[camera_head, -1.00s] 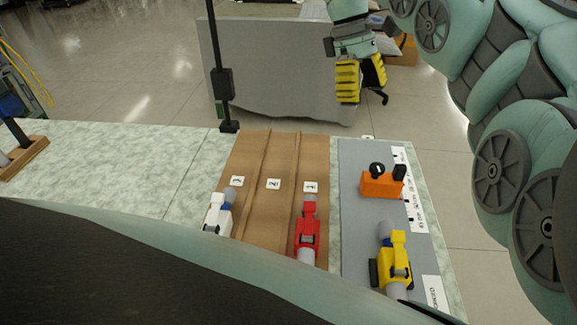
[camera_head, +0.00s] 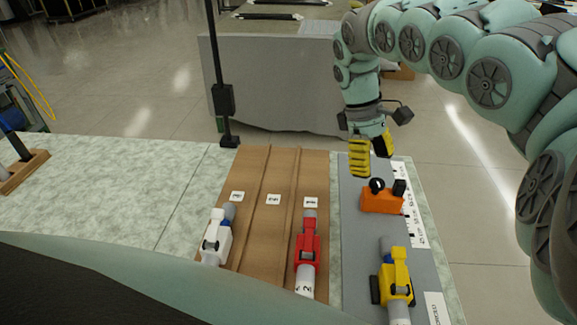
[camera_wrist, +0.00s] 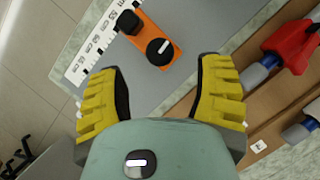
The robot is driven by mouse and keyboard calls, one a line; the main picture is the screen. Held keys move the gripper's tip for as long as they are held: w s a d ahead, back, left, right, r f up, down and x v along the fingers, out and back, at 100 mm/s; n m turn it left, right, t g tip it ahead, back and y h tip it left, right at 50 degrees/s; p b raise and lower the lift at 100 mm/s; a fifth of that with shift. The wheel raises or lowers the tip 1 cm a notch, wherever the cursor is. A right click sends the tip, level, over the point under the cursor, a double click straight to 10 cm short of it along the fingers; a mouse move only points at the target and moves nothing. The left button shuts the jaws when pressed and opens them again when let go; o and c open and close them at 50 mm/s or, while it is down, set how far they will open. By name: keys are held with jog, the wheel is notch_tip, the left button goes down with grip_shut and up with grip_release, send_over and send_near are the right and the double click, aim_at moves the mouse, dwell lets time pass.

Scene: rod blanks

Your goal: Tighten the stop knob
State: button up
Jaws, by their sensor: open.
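An orange stop block (camera_head: 382,202) sits on the grey mat beside a printed scale. It carries a round black knob with a white mark (camera_head: 377,185) and a second black part (camera_head: 399,187). In the wrist view the marked knob (camera_wrist: 159,52) lies beyond my fingertips, roughly centred between them, with the orange block (camera_wrist: 146,35) under it. My gripper (camera_head: 371,160) has yellow ribbed fingers. It is open and empty, above and behind the block in the head view, apart from the knob. It also shows open in the wrist view (camera_wrist: 162,75).
A yellow clamp-like tool (camera_head: 396,277) stands on the grey mat (camera_head: 358,225) nearer me. A red one (camera_head: 307,245) and a white one (camera_head: 216,240) lie on the brown grooved board (camera_head: 262,240). A black post (camera_head: 226,100) rises at the board's back left.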

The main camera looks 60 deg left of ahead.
aim_at(376, 181)
jog(key=shift+x, duration=2.2)
grip_shut()
